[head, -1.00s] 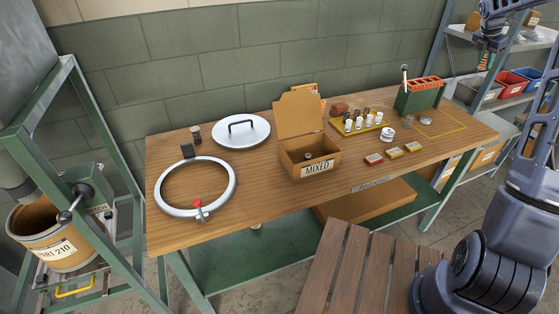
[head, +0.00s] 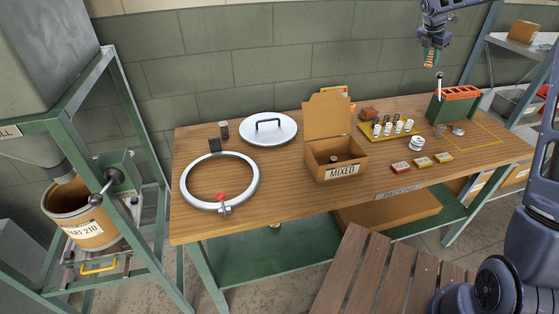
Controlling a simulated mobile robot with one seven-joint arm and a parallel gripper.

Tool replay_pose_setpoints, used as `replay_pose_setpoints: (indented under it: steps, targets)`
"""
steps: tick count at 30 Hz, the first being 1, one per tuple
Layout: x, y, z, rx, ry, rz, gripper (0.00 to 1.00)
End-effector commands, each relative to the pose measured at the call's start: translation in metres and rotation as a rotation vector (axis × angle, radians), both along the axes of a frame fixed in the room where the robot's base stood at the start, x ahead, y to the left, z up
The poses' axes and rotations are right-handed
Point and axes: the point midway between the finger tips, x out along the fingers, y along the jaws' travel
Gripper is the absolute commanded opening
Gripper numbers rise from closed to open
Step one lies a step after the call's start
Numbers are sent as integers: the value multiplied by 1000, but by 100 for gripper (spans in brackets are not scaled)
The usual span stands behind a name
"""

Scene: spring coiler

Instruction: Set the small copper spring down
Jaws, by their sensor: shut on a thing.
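My gripper (head: 431,55) is at the top right of the head view, pointing down, with its fingers shut on a small copper spring (head: 429,61). The spring hangs upright between the fingertips, partly hidden by them. It is in the air, clear of the wooden bench (head: 290,205), and appears above the bench's back right part. How far it is from the wall behind is hard to tell.
A green box with an orange rack and upright lever (head: 455,103) stands below the gripper in the picture. Nearby are a yellow tray of small spools (head: 388,130), small boxes (head: 422,162) and a yellow-outlined area (head: 482,142). The open MIXED carton (head: 337,158) is mid-bench.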

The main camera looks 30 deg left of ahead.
Motion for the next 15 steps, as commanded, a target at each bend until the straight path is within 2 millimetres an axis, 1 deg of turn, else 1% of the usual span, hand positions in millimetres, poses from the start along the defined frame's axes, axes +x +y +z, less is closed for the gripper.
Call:
replay_pose_setpoints:
  steps: [1,2,3,8,9,14,15]
  targets:
    - [-11,22,0,0,0,25,5]
    - [-17,34,0,0,0,35,5]
    - [-25,50,0,-1,0,50,5]
    - [-62,109,0,-1,2,110,5]
    - [-72,124,0,-1,2,126,5]
    - [-115,179,0,-1,2,186,5]
    - [-127,193,0,-1,1,202,5]
